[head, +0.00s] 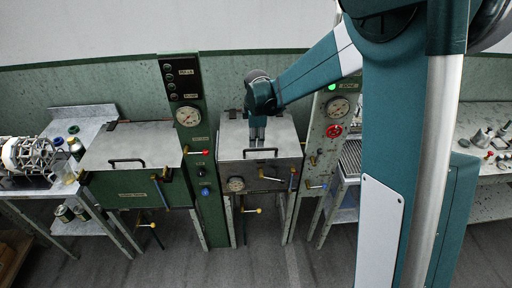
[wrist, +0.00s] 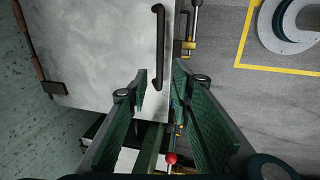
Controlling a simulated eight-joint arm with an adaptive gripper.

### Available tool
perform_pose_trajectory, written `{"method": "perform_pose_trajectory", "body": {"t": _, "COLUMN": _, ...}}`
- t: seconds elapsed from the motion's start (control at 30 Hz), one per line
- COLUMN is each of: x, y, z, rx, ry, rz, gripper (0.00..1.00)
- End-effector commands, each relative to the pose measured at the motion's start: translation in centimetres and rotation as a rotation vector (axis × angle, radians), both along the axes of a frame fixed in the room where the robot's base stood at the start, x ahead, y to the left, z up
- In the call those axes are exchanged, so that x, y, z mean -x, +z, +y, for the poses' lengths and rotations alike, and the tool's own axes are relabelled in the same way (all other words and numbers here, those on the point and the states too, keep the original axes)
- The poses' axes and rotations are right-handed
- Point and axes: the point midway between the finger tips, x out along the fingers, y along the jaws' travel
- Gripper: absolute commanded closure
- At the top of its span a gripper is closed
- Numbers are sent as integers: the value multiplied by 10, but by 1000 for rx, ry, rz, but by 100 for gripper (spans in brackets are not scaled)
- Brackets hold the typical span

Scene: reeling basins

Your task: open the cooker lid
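Two box-shaped cookers stand side by side in the head view. The right cooker's grey metal lid (head: 231,134) lies flat and shut, with a black bar handle (head: 261,153) along its front edge. My gripper (head: 257,138) points down over this lid, behind the handle in the picture. In the wrist view the lid (wrist: 100,50) fills the upper left, and its handle (wrist: 158,48) lies ahead of my fingers, apart from them. My gripper (wrist: 166,92) is open and empty there. Hinges (wrist: 42,88) show at the lid's left edge.
The left cooker's lid (head: 130,143) is also shut. Green gauge columns (head: 188,115) (head: 328,135) flank the right cooker. A red-tipped lever (wrist: 170,158) shows below my fingers in the wrist view. Side tables (head: 85,118) (head: 490,170) hold small items. The floor in front is clear.

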Motion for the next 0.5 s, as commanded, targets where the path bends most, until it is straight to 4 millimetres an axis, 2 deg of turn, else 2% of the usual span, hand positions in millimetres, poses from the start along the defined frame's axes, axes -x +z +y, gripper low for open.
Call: {"method": "perform_pose_trajectory", "body": {"t": 0.5, "x": -11, "y": -50, "z": 0, "rx": 0, "ry": 0, "rz": 0, "gripper": 77}}
